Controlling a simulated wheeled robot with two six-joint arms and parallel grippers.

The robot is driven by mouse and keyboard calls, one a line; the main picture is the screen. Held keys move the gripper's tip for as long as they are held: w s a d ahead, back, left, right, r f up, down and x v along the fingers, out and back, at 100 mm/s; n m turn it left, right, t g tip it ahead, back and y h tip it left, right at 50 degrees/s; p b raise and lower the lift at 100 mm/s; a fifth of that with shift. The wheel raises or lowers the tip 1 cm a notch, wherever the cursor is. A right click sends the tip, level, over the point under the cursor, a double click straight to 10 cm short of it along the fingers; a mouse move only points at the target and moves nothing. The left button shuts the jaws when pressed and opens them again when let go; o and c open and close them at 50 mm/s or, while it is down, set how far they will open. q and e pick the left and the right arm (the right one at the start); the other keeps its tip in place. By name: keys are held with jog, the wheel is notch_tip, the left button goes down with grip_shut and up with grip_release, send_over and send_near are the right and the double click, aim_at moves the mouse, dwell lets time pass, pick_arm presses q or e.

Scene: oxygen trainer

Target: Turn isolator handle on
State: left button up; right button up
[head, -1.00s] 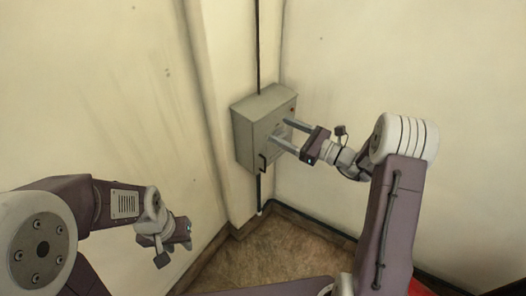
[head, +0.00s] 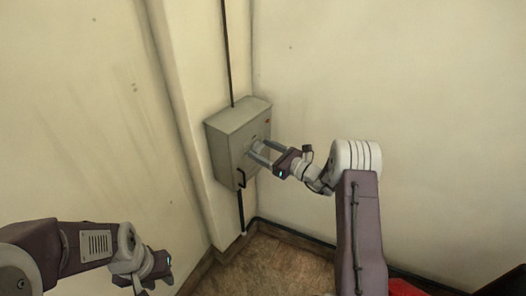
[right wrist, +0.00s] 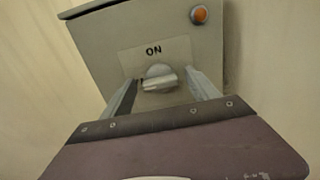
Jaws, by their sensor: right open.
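The grey isolator box (head: 228,150) is mounted in the wall corner. Its grey knob-like handle (right wrist: 158,76) shows in the right wrist view, below the word ON on a pale label (right wrist: 128,58). The handle's grip lies roughly crosswise in that view. My right gripper (head: 260,151) is open at the box front. In the right wrist view its two fingers (right wrist: 162,92) stand on either side of the handle, with visible gaps. My left gripper (head: 155,270) is low at the left, away from the box; its jaw opening is unclear.
An orange-red lamp (right wrist: 199,15) sits on the box front, above and right of the handle. Dark conduit (head: 227,50) runs above the box. The brown floor (head: 255,265) below is clear.

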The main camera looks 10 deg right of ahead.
jog(key=c, duration=1.4)
jog(key=shift+o, duration=0.2)
jog(key=m+p, duration=0.3)
jog(key=m, duration=0.1)
jog(key=shift+r, duration=0.15)
jog(key=m+p, duration=0.3)
jog(key=m, duration=0.2)
jog(key=shift+w+d+m, duration=0.1)
jog(key=shift+m, duration=0.3)
jog(key=m+p, duration=0.1)
jog(key=m, duration=0.3)
jog(key=shift+p, duration=0.4)
jog(key=shift+f+m+p, duration=0.15)
jog(key=shift+m+p, duration=0.15)
jog(key=shift+m, duration=0.7)
jog(key=shift+f+m+p, duration=0.15)
jog(key=shift+m+p, duration=0.1)
jog(key=shift+m, duration=0.75)
